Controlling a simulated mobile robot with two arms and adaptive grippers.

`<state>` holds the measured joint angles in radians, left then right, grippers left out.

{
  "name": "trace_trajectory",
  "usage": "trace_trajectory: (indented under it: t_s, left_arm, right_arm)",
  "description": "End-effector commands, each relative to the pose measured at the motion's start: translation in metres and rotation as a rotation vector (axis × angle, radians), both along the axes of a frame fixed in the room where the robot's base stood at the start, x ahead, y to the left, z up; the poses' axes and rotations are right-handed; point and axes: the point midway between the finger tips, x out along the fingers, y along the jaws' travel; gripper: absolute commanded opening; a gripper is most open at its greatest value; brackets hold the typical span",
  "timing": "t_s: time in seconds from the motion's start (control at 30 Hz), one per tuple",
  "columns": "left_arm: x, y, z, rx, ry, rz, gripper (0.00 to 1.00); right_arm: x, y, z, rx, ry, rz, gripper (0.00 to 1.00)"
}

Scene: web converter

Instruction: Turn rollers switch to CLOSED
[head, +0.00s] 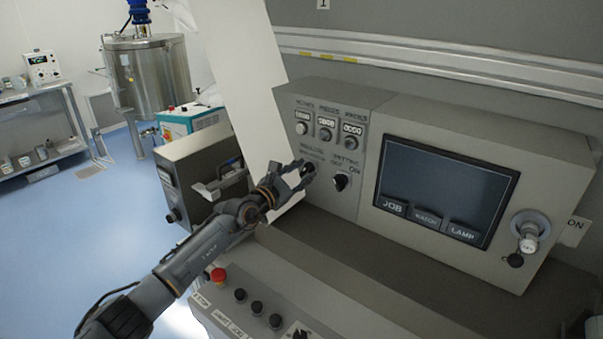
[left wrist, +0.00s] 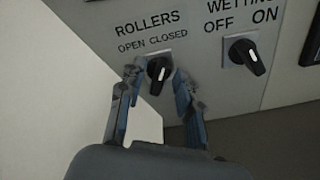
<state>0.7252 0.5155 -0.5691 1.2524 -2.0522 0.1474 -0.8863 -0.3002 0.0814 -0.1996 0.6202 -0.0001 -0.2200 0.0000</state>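The rollers switch (left wrist: 159,69) is a black knob on the grey panel, under the label ROLLERS, OPEN on the left and CLOSED on the right. Its white mark runs nearly straight down in the left wrist view. My left gripper (left wrist: 157,78) is open, with one finger on each side of the knob. I cannot tell whether the fingers touch it. In the head view my left gripper (head: 302,177) reaches the panel from the left and partly covers the switch. My right gripper is not in view.
The wetting knob (left wrist: 247,56) is close on the right, with its mark pointing down and right. A screen (head: 437,189) is further right. Below are a red button (head: 218,275) and several black knobs. A pale slanted sheet (head: 243,90) stands left of the panel.

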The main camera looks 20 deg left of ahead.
Motion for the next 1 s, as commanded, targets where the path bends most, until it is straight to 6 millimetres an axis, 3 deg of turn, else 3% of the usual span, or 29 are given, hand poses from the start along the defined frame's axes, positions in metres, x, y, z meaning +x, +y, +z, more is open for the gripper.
trace_trajectory:
  t_s: [0.37, 0.8, 1.0]
  left_arm:
    - [-0.012, 0.003, -0.002, -0.005, 0.004, -0.003, 0.34]
    - [-0.089, 0.032, -0.002, 0.001, 0.002, 0.0, 0.34]
    - [-0.109, 0.04, -0.001, 0.0, 0.001, 0.001, 0.34]
  right_arm:
    - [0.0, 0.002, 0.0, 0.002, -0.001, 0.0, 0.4]
    - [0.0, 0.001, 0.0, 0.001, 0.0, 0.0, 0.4]
    - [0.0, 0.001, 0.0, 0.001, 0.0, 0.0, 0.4]
